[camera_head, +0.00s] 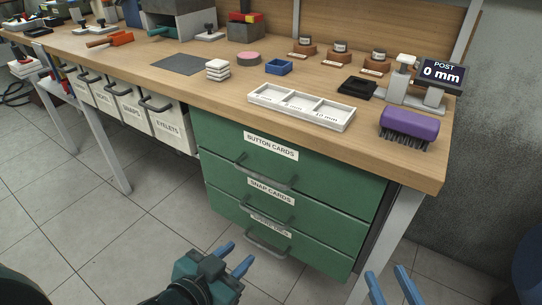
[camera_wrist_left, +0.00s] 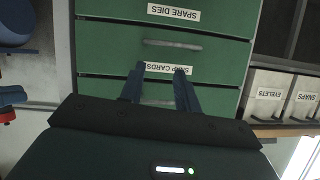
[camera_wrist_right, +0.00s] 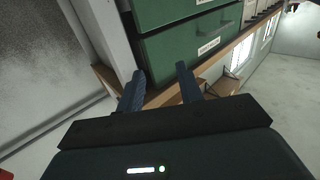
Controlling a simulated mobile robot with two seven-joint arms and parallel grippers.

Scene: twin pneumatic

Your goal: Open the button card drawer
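The button card drawer (camera_head: 330,177) is the top green drawer under the bench, labelled BUTTON CARDS, and its front looks flush and closed. Its grey bar handle (camera_head: 265,175) hangs below the label. My left gripper (camera_head: 236,258) is open and empty, low in front of the drawer unit and apart from it. In the upside-down left wrist view, the button card drawer (camera_wrist_left: 104,91) is partly hidden by my gripper, with a handle (camera_wrist_left: 160,101) showing between the fingers. My right gripper (camera_head: 391,286) is open and empty, right of the unit.
The SNAP CARDS drawer (camera_head: 232,190) and a lower drawer (camera_head: 315,255) sit below, both closed. A bench leg (camera_head: 397,235) stands right of the unit. White bins (camera_head: 172,122) hang to its left. A sectioned white tray (camera_head: 301,107) and purple brush (camera_head: 409,124) lie above on the bench.

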